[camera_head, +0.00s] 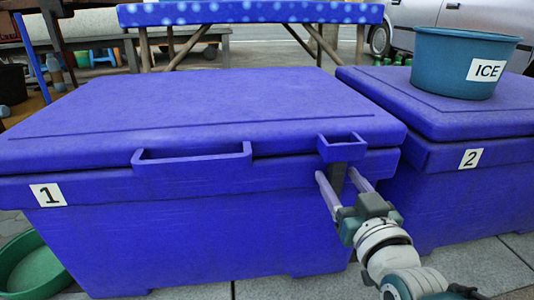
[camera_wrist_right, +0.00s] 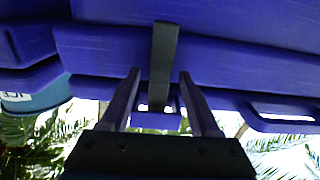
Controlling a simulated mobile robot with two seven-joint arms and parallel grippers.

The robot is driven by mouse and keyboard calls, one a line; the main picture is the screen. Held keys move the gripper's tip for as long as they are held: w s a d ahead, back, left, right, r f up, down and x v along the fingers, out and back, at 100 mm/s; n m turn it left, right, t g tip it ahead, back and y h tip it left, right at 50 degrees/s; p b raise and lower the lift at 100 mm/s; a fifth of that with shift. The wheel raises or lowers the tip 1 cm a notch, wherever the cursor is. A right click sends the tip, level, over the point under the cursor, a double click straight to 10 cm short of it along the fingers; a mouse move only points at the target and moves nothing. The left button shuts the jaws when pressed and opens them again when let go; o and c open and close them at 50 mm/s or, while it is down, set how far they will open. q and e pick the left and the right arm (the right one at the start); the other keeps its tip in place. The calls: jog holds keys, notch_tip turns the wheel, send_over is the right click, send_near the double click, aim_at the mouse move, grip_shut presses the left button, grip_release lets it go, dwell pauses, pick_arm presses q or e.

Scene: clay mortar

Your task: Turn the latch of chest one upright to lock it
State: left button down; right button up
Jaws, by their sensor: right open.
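Chest one (camera_head: 200,225) is a blue chest with a "1" label, and its lid (camera_head: 200,100) lies closed. Its latch is a dark grey bar (camera_head: 337,174) at the front right, just under a blue bracket (camera_head: 342,150) on the lid. In the right wrist view, which is upside down, the latch (camera_wrist_right: 163,60) runs nearly vertical in the picture. My right gripper (camera_head: 338,175) is open, with one finger on each side of the latch. In the right wrist view the fingers (camera_wrist_right: 160,76) show gaps beside the bar. My left gripper is out of view.
Chest two (camera_head: 470,200) stands close on the right, with a teal "ICE" tub (camera_head: 465,65) on its lid. A blue handle (camera_head: 192,158) juts from chest one's lid. A green basin (camera_head: 35,268) lies at the lower left. A blue-topped table (camera_head: 250,13) stands behind.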

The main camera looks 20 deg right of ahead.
jog(key=shift+s+r, duration=0.1)
jog(key=shift+s, duration=0.15)
jog(key=p+v, duration=0.4)
jog(key=v, duration=0.5)
jog(key=shift+s, duration=0.25)
jog(key=shift+p, duration=0.3)
